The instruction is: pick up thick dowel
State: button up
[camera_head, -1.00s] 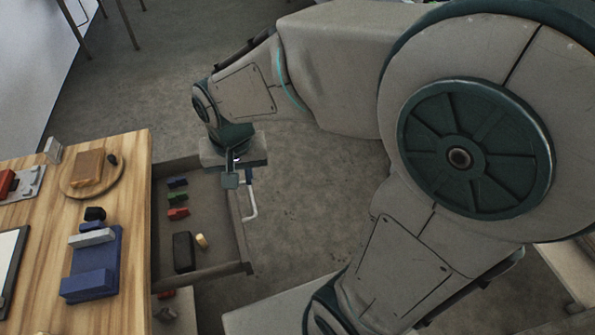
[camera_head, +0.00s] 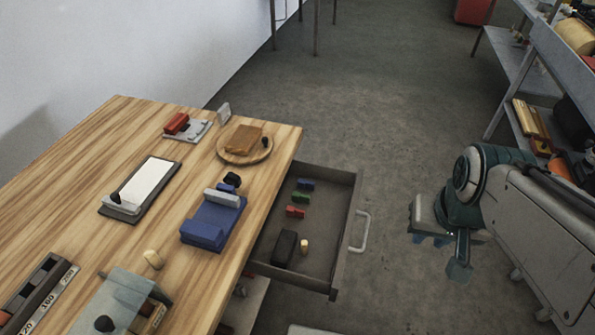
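A short, pale tan cylinder (camera_head: 304,246), which looks like a dowel, stands in the open drawer (camera_head: 343,232) beside a black block.
The drawer also holds a black block (camera_head: 284,247) and small blue, green and red blocks. The table (camera_head: 118,142) carries a blue block fixture (camera_head: 207,231), a round wooden board (camera_head: 236,158) and a whetstone-like tray (camera_head: 147,183). Shelving (camera_head: 565,62) stands at right; open floor lies between.

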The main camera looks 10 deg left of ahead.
aim_at(154, 258)
jog(key=u, duration=2.3)
